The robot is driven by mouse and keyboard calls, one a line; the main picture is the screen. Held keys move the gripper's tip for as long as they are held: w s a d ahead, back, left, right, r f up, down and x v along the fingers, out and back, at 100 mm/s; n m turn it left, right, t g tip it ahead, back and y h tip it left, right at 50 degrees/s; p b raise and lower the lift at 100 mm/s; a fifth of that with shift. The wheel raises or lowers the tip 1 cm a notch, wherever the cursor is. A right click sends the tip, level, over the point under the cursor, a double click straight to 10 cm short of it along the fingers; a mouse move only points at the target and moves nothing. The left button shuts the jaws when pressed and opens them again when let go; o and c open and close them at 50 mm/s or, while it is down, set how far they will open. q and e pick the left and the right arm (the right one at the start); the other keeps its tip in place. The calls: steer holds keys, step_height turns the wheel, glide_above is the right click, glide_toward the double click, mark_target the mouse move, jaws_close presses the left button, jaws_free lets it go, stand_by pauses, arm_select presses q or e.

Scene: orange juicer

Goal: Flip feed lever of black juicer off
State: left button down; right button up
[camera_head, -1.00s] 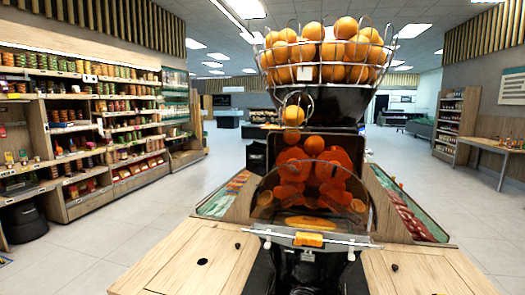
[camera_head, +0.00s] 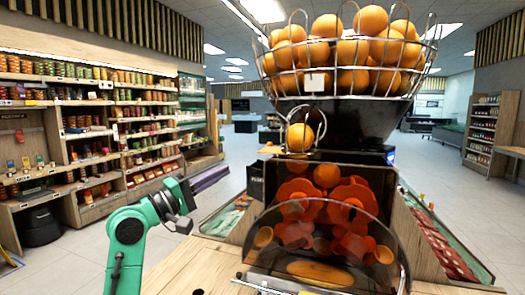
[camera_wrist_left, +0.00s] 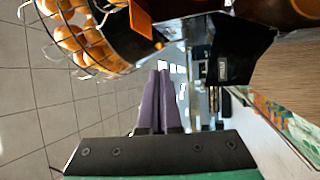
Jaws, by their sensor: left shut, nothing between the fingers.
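The black juicer (camera_head: 345,122) stands in front of me, with a wire basket of oranges (camera_head: 350,45) on top and orange pressing drums (camera_head: 350,195) behind a clear cover. A small black box (camera_head: 256,182) sits on its left side. In the left wrist view a black box with a white label (camera_wrist_left: 222,70) is right of the fingers. I cannot make out the feed lever clearly. My left gripper (camera_head: 226,169), with purple fingers, is left of the juicer, apart from it. In the left wrist view its fingers (camera_wrist_left: 158,74) are together and empty. My right gripper is not in view.
A wooden counter (camera_head: 190,268) surrounds the juicer's base. Stocked shelves (camera_head: 90,135) line the left wall. The tiled floor (camera_head: 80,262) is open between shelves and juicer. A shelf unit (camera_head: 487,130) stands far right.

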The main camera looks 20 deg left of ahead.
arm_select(q)
steer(key=p, duration=0.8)
glide_toward(268, 146)
steer(key=x, duration=0.6)
steer(key=shift+a+r, duration=0.1)
steer(key=shift+r, duration=0.15)
steer(key=shift+w+d+f, duration=0.1)
steer(key=shift+w+d, duration=0.15)
steer(key=shift+w, duration=0.15)
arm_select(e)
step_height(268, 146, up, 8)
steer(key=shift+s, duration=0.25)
arm_select(q)
steer(key=shift+a, duration=0.15)
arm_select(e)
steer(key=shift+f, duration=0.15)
